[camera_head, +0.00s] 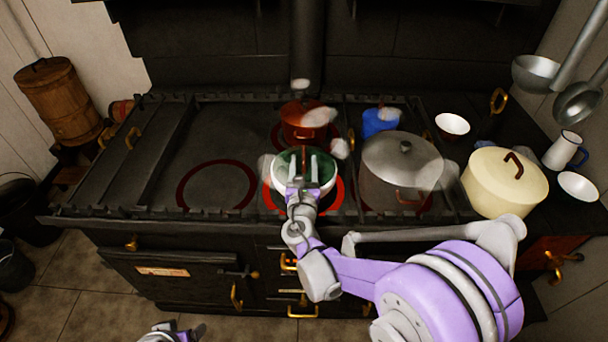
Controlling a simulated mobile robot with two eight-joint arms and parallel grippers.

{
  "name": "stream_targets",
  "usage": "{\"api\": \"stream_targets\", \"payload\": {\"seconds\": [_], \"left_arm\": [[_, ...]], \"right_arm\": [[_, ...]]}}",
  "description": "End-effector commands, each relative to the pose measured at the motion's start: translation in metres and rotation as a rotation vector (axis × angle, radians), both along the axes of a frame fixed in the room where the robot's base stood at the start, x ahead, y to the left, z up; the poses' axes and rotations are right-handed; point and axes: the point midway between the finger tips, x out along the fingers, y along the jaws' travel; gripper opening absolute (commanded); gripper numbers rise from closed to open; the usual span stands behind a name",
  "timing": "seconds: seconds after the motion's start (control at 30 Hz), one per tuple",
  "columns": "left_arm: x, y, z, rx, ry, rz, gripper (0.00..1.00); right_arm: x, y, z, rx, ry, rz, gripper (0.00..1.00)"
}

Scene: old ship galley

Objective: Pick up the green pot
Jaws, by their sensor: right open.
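The green pot (324,164) sits on a glowing red ring of the stove in the head view. It looks green on top with a pale rim and side. My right gripper (302,165) is open over the pot, its fingers apart and pointing toward the back. The gripper and wrist hide the middle and front of the pot. I cannot tell whether the fingers touch it. Part of my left gripper (170,333) shows at the bottom edge, low in front of the stove; its fingers are not clear.
A red pot (299,121) stands just behind the green pot. A large grey lidded pot (388,163) is to its right, with a blue mug (374,122) behind. A cream pot (490,187) stands farther right. The stove's left side (222,180) is clear. Ladles (536,72) hang upper right.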

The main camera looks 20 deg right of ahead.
Motion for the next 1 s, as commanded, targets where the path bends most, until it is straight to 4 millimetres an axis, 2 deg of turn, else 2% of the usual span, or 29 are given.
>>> {"api": "stream_targets", "payload": {"seconds": [0.13,0.4,0.7,1.0], "left_arm": [[0.001,0.0,0.004,0.0,-0.002,0.0,0.72],[0.001,0.0,0.004,0.0,-0.002,0.0,0.72],[0.001,0.0,0.004,0.0,-0.002,0.0,0.72],[0.001,0.0,0.004,0.0,-0.002,0.0,0.72]], "right_arm": [[0.017,-0.005,0.001,0.0,-0.001,-0.002,0.52],[0.018,-0.005,0.0,0.001,0.0,-0.001,0.52],[0.018,-0.005,0.0,0.001,0.0,-0.001,0.0],[0.018,-0.005,0.0,0.001,0.0,-0.001,0.0]]}}
